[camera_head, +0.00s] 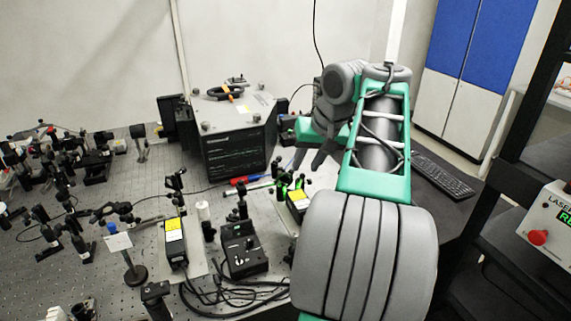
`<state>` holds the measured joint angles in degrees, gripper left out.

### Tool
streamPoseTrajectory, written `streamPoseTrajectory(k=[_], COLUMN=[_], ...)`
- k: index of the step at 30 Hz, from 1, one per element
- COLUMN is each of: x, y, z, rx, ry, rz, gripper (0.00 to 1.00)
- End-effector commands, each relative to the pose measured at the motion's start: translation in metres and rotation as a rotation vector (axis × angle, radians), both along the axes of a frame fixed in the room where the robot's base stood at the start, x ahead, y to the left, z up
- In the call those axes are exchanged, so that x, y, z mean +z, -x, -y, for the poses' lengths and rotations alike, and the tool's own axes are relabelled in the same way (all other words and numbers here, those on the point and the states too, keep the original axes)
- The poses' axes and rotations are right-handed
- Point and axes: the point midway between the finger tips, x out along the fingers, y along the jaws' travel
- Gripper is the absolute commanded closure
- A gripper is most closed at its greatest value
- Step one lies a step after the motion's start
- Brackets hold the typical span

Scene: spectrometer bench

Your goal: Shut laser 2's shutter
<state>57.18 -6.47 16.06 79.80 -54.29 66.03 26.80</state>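Two black laser-like boxes with yellow labels stand on the bench. One box (176,243) is left of centre on a pale plate. The other box (298,202) is nearer my arm and partly hidden by it. The lettering is too small to tell which is laser 2. Small black mounts (283,188) with green glints stand just behind the right box. No shutter can be made out clearly. My gripper (309,160) is above and behind the right box, near the dark instrument. Its grey fingers look spread apart with nothing visible between them.
A large instrument with a dark front panel (236,152) stands at the back. A black controller box (242,248) with cables is at front centre. Crowded optics mounts (73,160) fill the left. A keyboard (442,176) and a box with a red button (538,237) are right.

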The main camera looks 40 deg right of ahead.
Motion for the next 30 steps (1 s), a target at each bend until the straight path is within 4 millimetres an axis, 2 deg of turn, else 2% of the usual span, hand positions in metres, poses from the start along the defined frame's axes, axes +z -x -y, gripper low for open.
streamPoseTrajectory(k=[1, 2, 11, 15, 24, 30], x=[0.002, 0.001, -0.049, -0.063, -0.066, -0.066], y=[0.005, 0.005, -0.019, -0.027, -0.029, -0.028], z=[0.010, 0.012, 0.008, 0.010, 0.011, 0.012], rx=[-0.014, -0.014, 0.000, -0.001, -0.004, -0.005], ry=[0.004, 0.005, 0.005, 0.007, 0.008, 0.008], rz=[0.000, 0.000, 0.000, 0.001, 0.002, 0.002], gripper=[0.68, 0.68, 0.68, 0.68, 0.68, 0.83])
